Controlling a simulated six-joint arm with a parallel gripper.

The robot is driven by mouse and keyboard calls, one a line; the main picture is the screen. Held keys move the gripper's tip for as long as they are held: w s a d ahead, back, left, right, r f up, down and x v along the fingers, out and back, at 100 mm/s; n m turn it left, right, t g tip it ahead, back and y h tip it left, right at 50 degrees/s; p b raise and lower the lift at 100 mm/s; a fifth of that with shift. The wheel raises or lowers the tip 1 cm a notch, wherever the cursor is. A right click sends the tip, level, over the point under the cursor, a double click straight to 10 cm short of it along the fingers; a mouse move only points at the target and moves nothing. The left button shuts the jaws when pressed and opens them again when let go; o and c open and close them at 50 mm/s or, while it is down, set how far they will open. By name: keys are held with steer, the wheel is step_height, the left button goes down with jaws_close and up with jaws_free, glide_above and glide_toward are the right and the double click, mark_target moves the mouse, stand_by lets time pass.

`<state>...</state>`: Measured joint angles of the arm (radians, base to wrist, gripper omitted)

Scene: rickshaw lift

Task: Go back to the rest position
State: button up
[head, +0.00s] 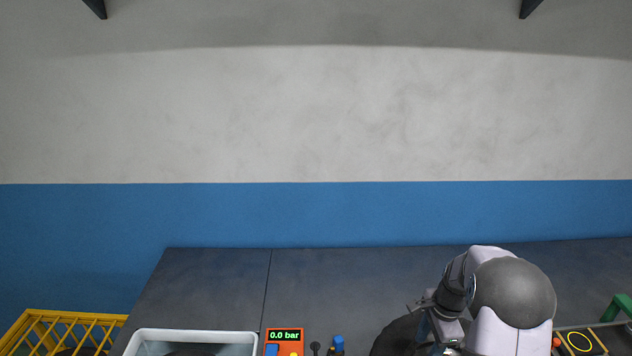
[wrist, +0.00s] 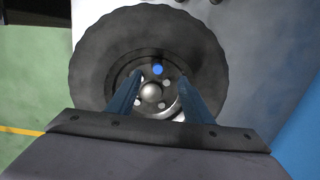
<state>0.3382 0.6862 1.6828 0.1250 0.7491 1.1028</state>
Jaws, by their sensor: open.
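My gripper (wrist: 154,78) is open in the wrist view, its two blue fingers apart above a black wheel. The wheel (wrist: 95,60) has a grey hub with a silver cap and a blue dot between the fingers. I cannot tell whether the fingers touch the hub. In the head view my arm is at the lower right, and the dark wheel (head: 392,340) shows partly behind it at the bottom edge.
A dark bench (head: 210,280) runs along the blue and grey wall. On it stand a white bin (head: 190,335) and an orange gauge (head: 285,337) reading 0.0 bar. A yellow cage (head: 75,325) is at lower left, a green handle (head: 613,308) at lower right. The space above the bench is clear.

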steer(key=s+a+f+n+g, duration=0.1)
steer(key=s+n, duration=0.2)
steer(key=s, duration=0.1)
steer(key=s+a+f+n, duration=0.1)
steer(key=s+n, duration=0.2)
steer(key=s, duration=0.1)
steer(key=s+a+f+n+g, duration=0.1)
steer(key=s+n, duration=0.2)
steer(key=shift+s+f+n+g, duration=0.3)
steer(key=shift+s+n, duration=0.1)
steer(key=s+a+r+n+b, duration=0.1)
steer(key=s+a+n+b, duration=0.55)
steer(key=s, duration=0.65)
steer(key=w+a+b, duration=0.1)
steer(key=w+a+n+t+b, duration=0.1)
steer(key=a+t+b, duration=0.1)
steer(key=shift+w+a+r+h, duration=0.3)
steer(key=shift+w+a+h, duration=0.05)
steer(key=shift+w+h, duration=0.05)
steer(key=shift+o, duration=0.4)
